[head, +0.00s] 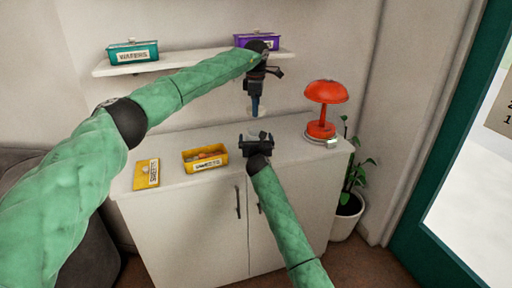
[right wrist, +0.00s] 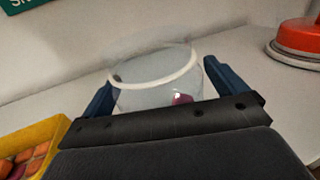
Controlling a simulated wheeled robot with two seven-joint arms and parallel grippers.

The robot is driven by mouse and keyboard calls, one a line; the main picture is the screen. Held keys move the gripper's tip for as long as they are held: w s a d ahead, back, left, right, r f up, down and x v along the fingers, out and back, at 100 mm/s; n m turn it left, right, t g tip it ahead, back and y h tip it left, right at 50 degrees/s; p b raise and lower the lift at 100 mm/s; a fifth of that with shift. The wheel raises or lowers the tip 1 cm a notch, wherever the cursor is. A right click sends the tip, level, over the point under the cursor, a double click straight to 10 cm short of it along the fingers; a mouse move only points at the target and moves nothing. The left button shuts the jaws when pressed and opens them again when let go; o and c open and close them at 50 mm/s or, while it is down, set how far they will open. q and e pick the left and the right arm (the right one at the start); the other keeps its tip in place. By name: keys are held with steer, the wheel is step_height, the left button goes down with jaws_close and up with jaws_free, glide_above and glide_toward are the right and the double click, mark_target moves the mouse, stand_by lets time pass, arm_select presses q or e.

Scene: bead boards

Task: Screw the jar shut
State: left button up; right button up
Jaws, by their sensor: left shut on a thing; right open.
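The clear glass jar (right wrist: 150,98) stands on the cabinet top, with a white ring around its upper part and a small pink thing inside. In the head view the jar (head: 259,135) is small and partly hidden. My right gripper (head: 258,139) is open, its blue fingers on either side of the jar in the right wrist view (right wrist: 172,90); I cannot tell whether they touch it. My left gripper (head: 255,112) points down above the jar and is shut on a small pale thing, seemingly the lid, mostly hidden by the fingers. A gap shows between it and the jar.
An open yellow box (head: 204,169) and its loose yellow lid (head: 147,173) lie left on the white cabinet (head: 180,215). A red lamp (head: 325,95) stands right. A wall shelf (head: 180,63) carries a teal box (head: 132,52) and a purple box (head: 246,40).

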steer(key=c, duration=1.5)
arm_select(q)
steer(key=shift+f, duration=2.45)
arm_select(e)
steer(key=shift+o, duration=0.2)
arm_select(q)
steer(key=shift+f, duration=0.1)
steer(key=shift+f, duration=0.85)
steer(key=shift+f, duration=0.5)
